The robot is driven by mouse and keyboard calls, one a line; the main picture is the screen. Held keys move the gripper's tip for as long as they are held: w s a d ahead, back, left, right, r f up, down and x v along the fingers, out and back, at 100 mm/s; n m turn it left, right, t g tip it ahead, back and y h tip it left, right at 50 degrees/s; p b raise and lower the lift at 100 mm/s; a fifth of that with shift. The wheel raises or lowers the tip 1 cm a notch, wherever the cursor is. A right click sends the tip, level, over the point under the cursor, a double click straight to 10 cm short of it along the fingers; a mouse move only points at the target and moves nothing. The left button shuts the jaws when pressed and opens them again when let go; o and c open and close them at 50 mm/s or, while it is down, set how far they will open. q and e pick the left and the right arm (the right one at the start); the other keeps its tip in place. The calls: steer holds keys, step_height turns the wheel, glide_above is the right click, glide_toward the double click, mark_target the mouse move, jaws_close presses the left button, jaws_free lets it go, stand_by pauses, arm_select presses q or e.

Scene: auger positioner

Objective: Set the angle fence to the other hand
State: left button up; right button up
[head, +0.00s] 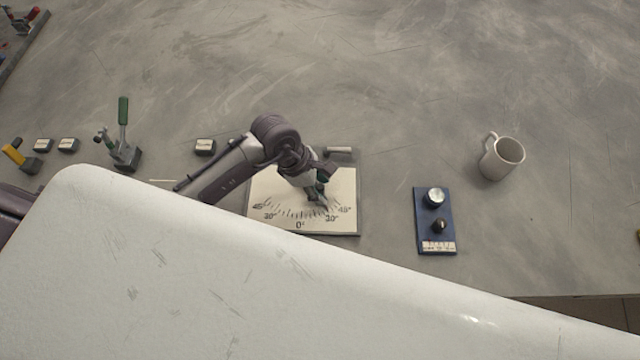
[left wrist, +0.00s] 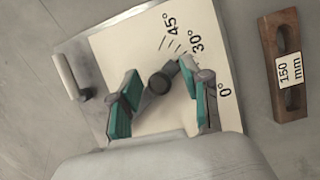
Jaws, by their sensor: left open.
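The pale angle plate (head: 345,215) lies on the bench with a printed degree scale running to 45° on both sides of 0°. It also shows in the left wrist view (left wrist: 115,45). My left gripper (head: 320,192) is over the plate, on the right part of the scale in the head view. In the left wrist view its teal-padded fingers (left wrist: 158,68) are open, on either side of a dark round knob (left wrist: 160,84) and apart from it. The angle fence cannot be made out clearly; my gripper hides much of the plate's middle. My right gripper is not in view.
A light bar (left wrist: 68,74) is at the plate's edge. A slotted brown block (left wrist: 287,68) marked 150 mm lies beside it. A blue control box (head: 434,222) and a white mug (head: 501,158) stand to the right, a green-handled clamp (head: 123,135) left. A large pale surface covers the foreground.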

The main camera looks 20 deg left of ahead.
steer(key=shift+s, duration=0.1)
arm_select(q)
jaws_close()
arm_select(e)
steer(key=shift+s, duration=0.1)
